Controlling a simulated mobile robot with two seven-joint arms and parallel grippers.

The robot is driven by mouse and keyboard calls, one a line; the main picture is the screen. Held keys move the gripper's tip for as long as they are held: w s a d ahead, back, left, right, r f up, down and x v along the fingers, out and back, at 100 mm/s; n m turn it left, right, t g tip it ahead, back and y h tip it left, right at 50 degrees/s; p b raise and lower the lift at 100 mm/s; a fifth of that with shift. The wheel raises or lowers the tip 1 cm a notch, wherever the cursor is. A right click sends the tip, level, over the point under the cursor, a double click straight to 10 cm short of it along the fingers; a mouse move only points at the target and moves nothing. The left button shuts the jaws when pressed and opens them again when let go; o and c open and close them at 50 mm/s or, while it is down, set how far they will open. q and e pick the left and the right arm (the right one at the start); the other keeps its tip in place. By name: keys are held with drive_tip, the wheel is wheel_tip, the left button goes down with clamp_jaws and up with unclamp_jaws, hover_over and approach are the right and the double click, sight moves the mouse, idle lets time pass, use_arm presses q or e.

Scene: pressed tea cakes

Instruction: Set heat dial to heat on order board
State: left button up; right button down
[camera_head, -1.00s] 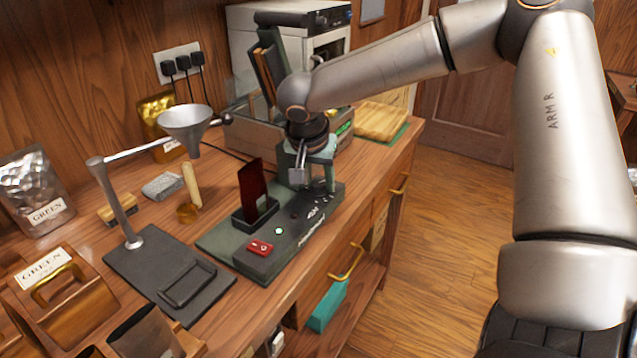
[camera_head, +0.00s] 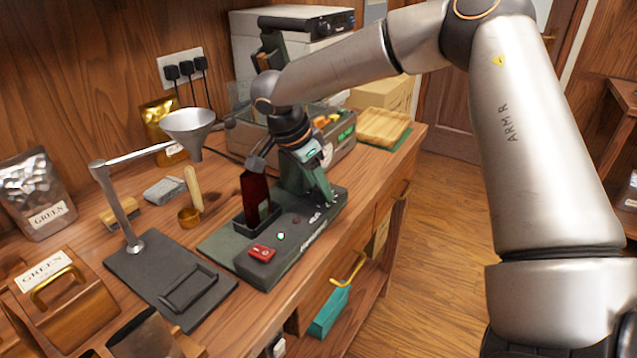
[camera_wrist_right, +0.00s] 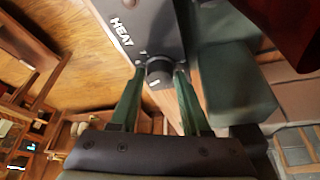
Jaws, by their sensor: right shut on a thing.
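The heat dial (camera_wrist_right: 158,72) is a small dark round knob with a pale mark. It sits on the dark machine's face beside the white word HEAT in the right wrist view. My right gripper (camera_wrist_right: 157,78) has its two green fingers closed on the sides of the dial. In the head view my right gripper (camera_head: 324,190) is at the far end of the long dark green machine (camera_head: 290,250) and hides the dial. A dark red upright piece (camera_head: 256,195) stands at the machine's slot. I cannot make out the order's heat setting. My left gripper is not in view.
The machine has a red switch (camera_head: 262,253) and a lit green lamp (camera_head: 281,236). A metal funnel (camera_head: 190,125) on a stand is to the left. A wooden tray (camera_head: 380,125) and a crate with packets are behind. The counter's right edge is close.

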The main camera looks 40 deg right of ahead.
drive_tip(key=shift+f, duration=0.1)
idle(0.4)
drive_tip(key=shift+c, duration=1.8)
unclamp_jaws()
drive_tip(key=p+v, duration=0.1)
drive_tip(key=v, duration=1.1)
drive_tip(key=shift+r+p, duration=0.35)
drive_tip(key=shift+p, duration=0.05)
